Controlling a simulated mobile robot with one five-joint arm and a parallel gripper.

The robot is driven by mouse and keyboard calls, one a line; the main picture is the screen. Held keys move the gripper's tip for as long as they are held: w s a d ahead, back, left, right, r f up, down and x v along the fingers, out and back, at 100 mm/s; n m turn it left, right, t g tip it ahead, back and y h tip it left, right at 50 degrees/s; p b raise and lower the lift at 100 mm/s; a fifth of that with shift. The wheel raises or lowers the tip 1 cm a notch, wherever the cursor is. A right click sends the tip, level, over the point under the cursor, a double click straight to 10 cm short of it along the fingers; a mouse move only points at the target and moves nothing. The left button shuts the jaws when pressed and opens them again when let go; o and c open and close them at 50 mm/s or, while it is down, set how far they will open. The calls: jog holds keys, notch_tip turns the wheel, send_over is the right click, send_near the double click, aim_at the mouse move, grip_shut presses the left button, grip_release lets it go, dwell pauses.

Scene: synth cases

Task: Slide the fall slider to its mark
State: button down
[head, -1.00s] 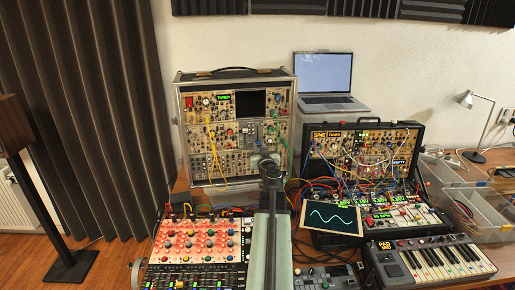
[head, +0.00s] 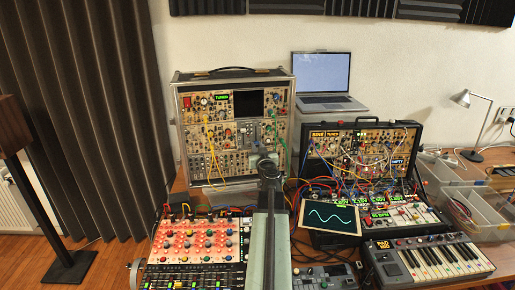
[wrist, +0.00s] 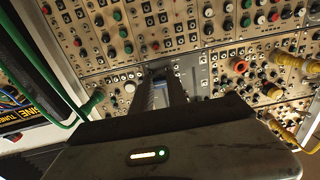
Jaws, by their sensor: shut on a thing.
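The tall modular case (head: 180,135) stands upright at the back of the table, with several rows of knobs, jacks and patch cables. My gripper (head: 268,163) reaches its lower right part. In the wrist view, the two dark fingers of my gripper (wrist: 162,76) point at a light grey module (wrist: 196,68) among beige panels. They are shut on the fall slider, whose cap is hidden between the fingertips. I cannot make out its label, its track or its mark.
Green cables (wrist: 84,108) and yellow cables (wrist: 290,60) hang from the panel on both sides of my gripper. A second patched case (head: 417,150), a tilted wave screen (head: 330,217), a mixer (head: 190,245) and a keyboard (head: 430,260) crowd the table. A laptop (head: 322,72) stands behind.

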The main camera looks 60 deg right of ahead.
aim_at(255, 128)
jog(key=shift+w+r, duration=0.1)
dwell(0.5)
notch_tip(255, 128, up, 7)
jog(key=p, duration=0.7)
jog(key=c, duration=1.3)
grip_release()
jog(key=shift+a, duration=0.1)
